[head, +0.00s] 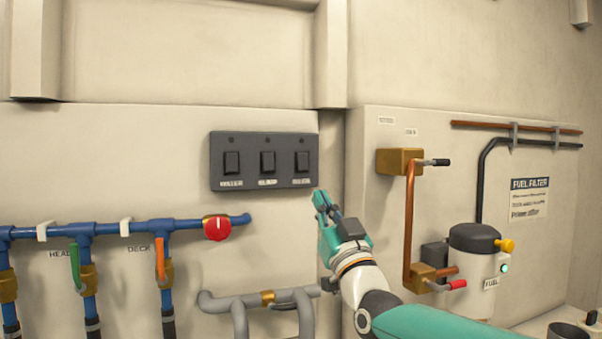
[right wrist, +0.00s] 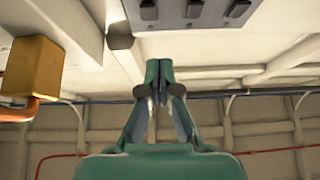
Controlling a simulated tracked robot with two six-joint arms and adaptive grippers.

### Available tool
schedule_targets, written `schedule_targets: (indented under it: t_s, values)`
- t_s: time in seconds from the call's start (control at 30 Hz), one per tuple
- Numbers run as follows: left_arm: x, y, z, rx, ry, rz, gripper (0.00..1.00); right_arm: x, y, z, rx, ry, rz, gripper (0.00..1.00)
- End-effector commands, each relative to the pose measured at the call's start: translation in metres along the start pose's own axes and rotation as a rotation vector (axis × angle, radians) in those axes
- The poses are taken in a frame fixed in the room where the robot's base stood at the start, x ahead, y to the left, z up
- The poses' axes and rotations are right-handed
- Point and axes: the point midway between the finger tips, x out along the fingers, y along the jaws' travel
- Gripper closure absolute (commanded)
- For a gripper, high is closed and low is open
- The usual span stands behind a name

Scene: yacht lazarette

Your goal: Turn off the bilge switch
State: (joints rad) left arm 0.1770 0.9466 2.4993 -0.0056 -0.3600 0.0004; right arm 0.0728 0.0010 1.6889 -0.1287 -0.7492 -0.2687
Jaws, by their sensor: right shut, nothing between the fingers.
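A dark grey switch panel (head: 264,160) with three black rocker switches is fixed to the wall in the head view. The left rocker (head: 232,162), middle rocker (head: 268,161) and right rocker (head: 302,161) each have a small label below, too small to read, so I cannot tell which is the bilge switch. The panel also shows at the top of the right wrist view (right wrist: 188,14). My right gripper (head: 320,199) is shut and empty, just below the panel's lower right corner, and looks apart from it. Its closed fingertips show in the right wrist view (right wrist: 159,66). My left gripper is not in view.
Blue pipes (head: 120,229) with a red knob (head: 217,228) and green and orange levers run left below the panel. Grey pipes (head: 250,300) lie below. At right are a copper pipe (head: 409,220), brass valves and a fuel filter (head: 473,260). The wall above the panel is clear.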

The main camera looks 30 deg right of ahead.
Motion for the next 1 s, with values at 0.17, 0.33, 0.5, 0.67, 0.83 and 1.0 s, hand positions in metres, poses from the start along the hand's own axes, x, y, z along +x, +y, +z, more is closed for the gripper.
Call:
schedule_targets:
  t_s: [0.17, 0.33, 0.5, 0.67, 0.83, 1.0]
  values:
    - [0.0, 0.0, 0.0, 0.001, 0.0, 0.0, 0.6, -0.004, 0.011, -0.004, -0.011, 0.003, 0.017, 1.0]
    - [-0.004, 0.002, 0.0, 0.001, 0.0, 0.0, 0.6, 0.002, 0.014, -0.005, -0.014, 0.0, 0.02, 1.0]
    - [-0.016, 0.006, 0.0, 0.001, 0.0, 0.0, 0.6, 0.024, 0.015, -0.006, -0.014, 0.0, 0.022, 1.0]
    - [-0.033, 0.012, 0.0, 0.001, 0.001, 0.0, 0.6, 0.056, 0.015, -0.008, -0.015, 0.0, 0.022, 1.0]
    - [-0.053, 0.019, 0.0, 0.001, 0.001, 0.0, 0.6, 0.091, 0.017, -0.009, -0.014, 0.0, 0.022, 1.0]
    - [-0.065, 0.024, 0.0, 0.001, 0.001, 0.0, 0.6, 0.112, 0.018, 0.009, -0.016, -0.003, 0.022, 1.0]
